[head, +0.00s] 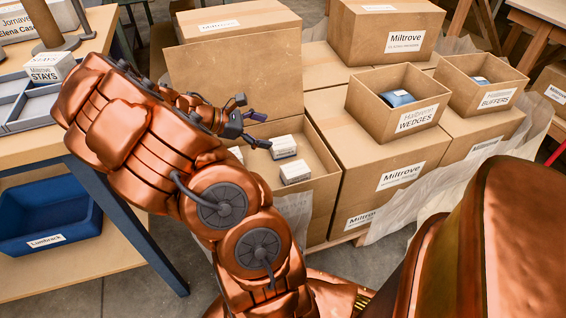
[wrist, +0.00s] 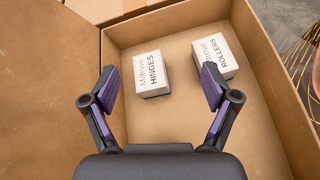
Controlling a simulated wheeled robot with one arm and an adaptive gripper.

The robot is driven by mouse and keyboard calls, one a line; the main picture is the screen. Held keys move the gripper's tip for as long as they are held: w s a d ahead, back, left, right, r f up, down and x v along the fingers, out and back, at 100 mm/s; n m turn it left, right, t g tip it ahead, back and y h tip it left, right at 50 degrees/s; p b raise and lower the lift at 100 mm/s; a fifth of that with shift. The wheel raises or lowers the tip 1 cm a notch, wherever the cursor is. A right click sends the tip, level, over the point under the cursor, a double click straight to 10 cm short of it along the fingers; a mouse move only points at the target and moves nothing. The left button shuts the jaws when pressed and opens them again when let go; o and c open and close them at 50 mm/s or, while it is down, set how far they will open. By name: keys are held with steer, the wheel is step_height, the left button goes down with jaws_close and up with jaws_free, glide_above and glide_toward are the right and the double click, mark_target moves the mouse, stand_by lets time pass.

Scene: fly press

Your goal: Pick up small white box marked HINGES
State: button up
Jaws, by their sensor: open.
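The small white box marked HINGES (wrist: 152,73) stands in an open cardboard carton (wrist: 130,30) in the wrist view. A similar white box marked ROLLERS (wrist: 214,56) stands to its right, with a gap between them. My gripper (wrist: 159,84) is open and empty, its two fingers spread at either side of the HINGES box in the picture, apart from it. In the head view my gripper (head: 250,124) is over the carton (head: 322,190). White boxes (head: 283,146) (head: 296,172) show inside, one more partly behind my arm; their labels are too small to read there.
The carton's raised flap (head: 212,80) stands behind my gripper, and its walls surround the boxes. Cartons marked WEDGES (head: 415,119) and BUFFERS (head: 494,98) stand to the right. A bench (head: 30,150) with a STAYS box (head: 50,68) and a blue bin (head: 45,215) are left.

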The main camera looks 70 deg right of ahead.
steer(key=n+b, duration=0.2)
steer(key=b, duration=0.1)
glide_toward(284, 142)
steer(key=shift+g+h, duration=0.3)
steer(key=x, duration=0.4)
steer(key=shift+s+a+f, duration=0.2)
steer(key=shift+s+f, duration=0.1)
steer(key=shift+f, duration=0.1)
steer(key=shift+w+f+n, duration=0.15)
steer(key=shift+f+n, duration=0.15)
steer(key=shift+n, duration=0.2)
steer(key=shift+h, duration=0.3)
steer(key=shift+b+x, duration=1.75)
steer(key=shift+x, duration=2.05)
steer(key=shift+w+d+r, duration=0.1)
steer(key=shift+r, duration=0.05)
steer(key=c, duration=1.5)
steer(key=shift+o, duration=0.2)
